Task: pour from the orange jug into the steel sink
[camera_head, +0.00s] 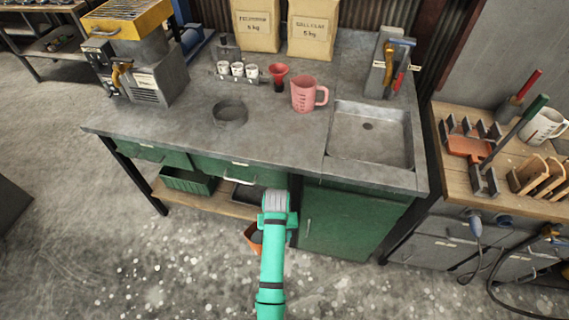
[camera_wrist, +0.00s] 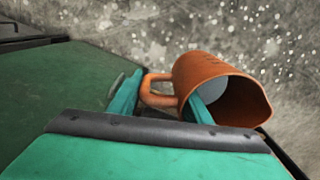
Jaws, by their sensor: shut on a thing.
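The orange jug (camera_head: 249,237) is low in front of the green cabinet in the head view, mostly hidden behind my arm. In the wrist view, the jug (camera_wrist: 205,70) shows its handle and its wide mouth, with a pale grey surface inside. My gripper (camera_wrist: 160,100) is shut on the jug at its handle side, with one finger reaching over the rim. In the head view my gripper is largely hidden by my arm. The steel sink (camera_head: 384,150) is set into the bench top at the right, above and right of the jug, and looks empty.
A pink measuring jug (camera_head: 304,94) stands left of the sink, beside a red funnel (camera_head: 278,76) and small white cups (camera_head: 238,69). The bench's front edge (camera_head: 260,166) lies above the jug. The front left bench top is clear.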

